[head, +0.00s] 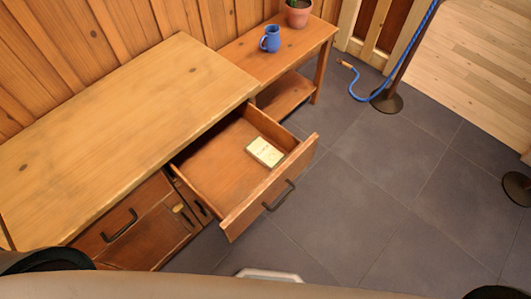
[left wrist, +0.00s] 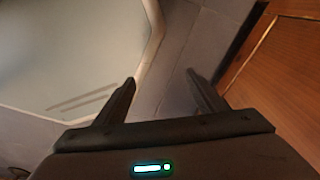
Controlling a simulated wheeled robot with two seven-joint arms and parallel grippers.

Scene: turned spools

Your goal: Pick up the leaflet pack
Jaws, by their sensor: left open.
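The leaflet pack (head: 264,152) is a small pale yellow-white block. It lies flat inside the open drawer (head: 236,215), towards its front right part, in the head view. My left gripper (left wrist: 162,85) shows in the left wrist view with its two dark fingers apart and nothing between them. It is away from the pack, which is not in that view. My right gripper is in neither view.
The drawer is pulled out of a wooden cabinet (head: 110,120) with a bare top. A low side table (head: 285,45) holds a blue mug (head: 270,39) and a potted plant (head: 298,12). A post base (head: 387,102) with blue rope stands on the clear tiled floor (head: 400,190).

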